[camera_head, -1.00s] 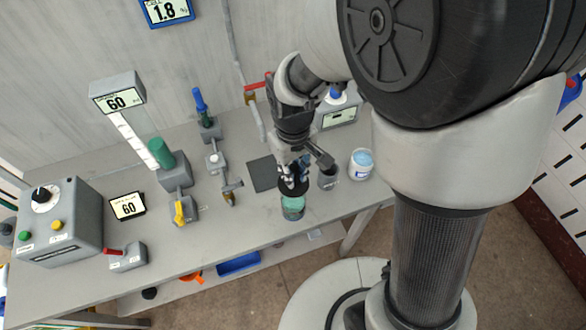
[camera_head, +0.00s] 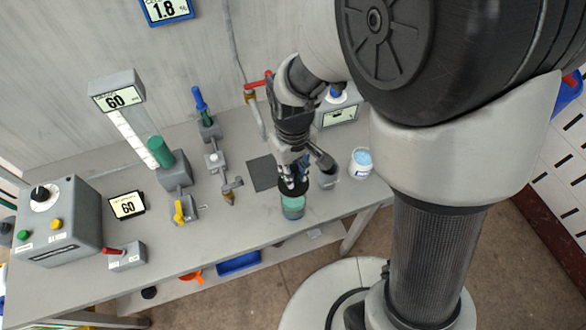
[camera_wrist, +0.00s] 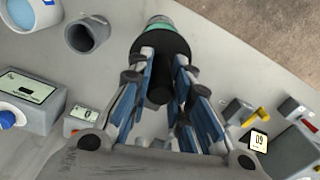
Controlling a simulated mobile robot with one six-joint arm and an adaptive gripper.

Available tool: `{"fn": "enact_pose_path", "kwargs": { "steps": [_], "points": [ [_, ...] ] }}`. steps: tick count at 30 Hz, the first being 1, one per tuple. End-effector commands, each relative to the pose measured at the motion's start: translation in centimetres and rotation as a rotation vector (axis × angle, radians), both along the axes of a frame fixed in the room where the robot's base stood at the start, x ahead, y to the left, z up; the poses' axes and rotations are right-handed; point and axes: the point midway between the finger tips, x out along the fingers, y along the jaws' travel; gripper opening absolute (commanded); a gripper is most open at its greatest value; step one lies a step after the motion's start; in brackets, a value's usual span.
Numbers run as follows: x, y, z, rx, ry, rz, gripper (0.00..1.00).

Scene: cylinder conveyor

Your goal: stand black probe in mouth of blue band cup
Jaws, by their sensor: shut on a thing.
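My gripper (camera_wrist: 158,75) is shut on a black probe (camera_wrist: 160,88), whose dark round shaft shows between the blue-padded fingers in the wrist view. In the head view my gripper (camera_head: 294,178) points down near the table's front edge. A wide black disc (camera_wrist: 158,40) lies at the fingertips; I cannot tell whether it belongs to the probe or the cup below. The teal cup with a dark blue lower band (camera_head: 292,206) stands upright directly beneath; a strip of it shows beyond the disc (camera_wrist: 158,20). Fingers and disc hide its mouth, so contact is unclear.
A grey cup (camera_head: 328,180) and a white tub with blue contents (camera_head: 361,165) stand close on the right. A dark square mat (camera_head: 262,174) lies behind. Valves (camera_head: 184,210) and a control box (camera_head: 60,225) are on the left.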

Motion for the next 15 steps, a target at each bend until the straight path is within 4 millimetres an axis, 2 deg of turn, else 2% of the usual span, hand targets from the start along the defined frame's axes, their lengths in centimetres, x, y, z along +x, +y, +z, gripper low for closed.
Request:
{"fn": "enact_pose_path", "kwargs": {
  "steps": [15],
  "points": [
    [0.0, 0.0, -2.6, 0.000, 0.001, 0.000, 0.00]
  ]
}}
